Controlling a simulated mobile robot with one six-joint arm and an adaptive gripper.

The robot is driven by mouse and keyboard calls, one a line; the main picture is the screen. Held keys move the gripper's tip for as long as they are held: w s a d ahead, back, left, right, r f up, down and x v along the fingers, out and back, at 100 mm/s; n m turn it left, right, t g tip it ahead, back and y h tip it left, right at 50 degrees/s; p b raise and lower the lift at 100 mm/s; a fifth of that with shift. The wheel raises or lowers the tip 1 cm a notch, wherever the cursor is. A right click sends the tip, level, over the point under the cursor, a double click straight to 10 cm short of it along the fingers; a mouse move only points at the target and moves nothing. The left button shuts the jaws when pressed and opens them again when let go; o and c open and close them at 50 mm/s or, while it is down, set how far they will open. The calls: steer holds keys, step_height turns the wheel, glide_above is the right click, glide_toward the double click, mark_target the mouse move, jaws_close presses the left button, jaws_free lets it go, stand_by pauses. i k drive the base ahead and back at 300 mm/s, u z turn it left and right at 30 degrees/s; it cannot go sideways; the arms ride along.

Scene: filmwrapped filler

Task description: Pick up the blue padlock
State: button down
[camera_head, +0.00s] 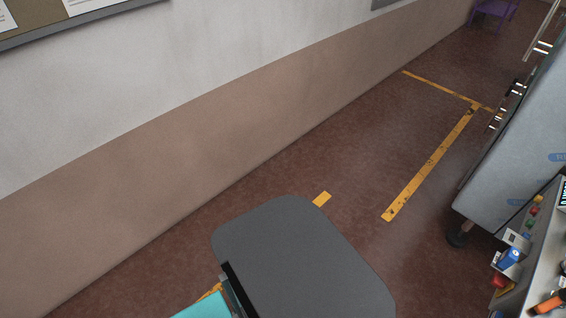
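I cannot make out a blue padlock for certain. A small blue and white object (510,258) sits at the right edge of the view, among small coloured items on a pale surface. It is too small to tell whether it is the padlock. My gripper is not in view, so its state and its distance from this object do not show.
A large grey machine (515,150) stands at the right on a dark foot. An orange item (549,304) lies low at the right. Reddish floor with yellow lines (432,163) is open between machine and wall (190,140). A purple chair (493,10) stands far back.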

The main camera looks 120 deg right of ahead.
mark_target(511, 256)
steer(key=u, duration=2.55)
steer(key=i, duration=0.1)
steer(key=u, duration=3)
